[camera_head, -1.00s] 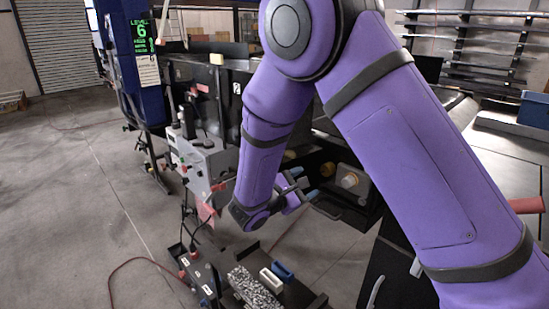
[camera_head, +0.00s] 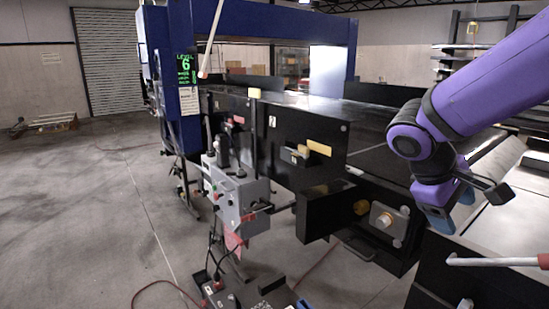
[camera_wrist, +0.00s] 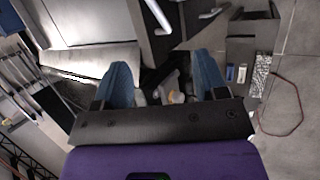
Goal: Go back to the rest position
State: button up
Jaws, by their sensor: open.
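My gripper (camera_head: 447,215) is at the right of the head view, raised above the right end of the black conveyor machine. In the wrist view its two blue fingers (camera_wrist: 164,85) stand wide apart, with nothing held between them. The purple forearm reaches in from the upper right of the head view. The fingertips are partly hidden in the head view.
A grey control box (camera_head: 236,196) stands in front of the black conveyor housing (camera_head: 300,140). A blue frame (camera_head: 182,80) with a green level display rises behind. A white handle (camera_head: 495,262) juts in at the lower right. The floor at left (camera_head: 80,200) is clear.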

jog(key=s+r+m+t+y, duration=0.2)
jog(key=s+r+m+y, duration=0.1)
jog(key=s, duration=0.3)
jog(key=s+a+r+m+t+y, duration=0.1)
jog(key=s+r+m+t+y, duration=0.1)
jog(key=s, duration=0.4)
jog(key=shift+s+a+r+m+t+y, duration=0.25)
jog(key=shift+s+r+m+t+y, duration=0.25)
jog(key=shift+y, duration=0.5)
jog(key=shift+w, duration=0.1)
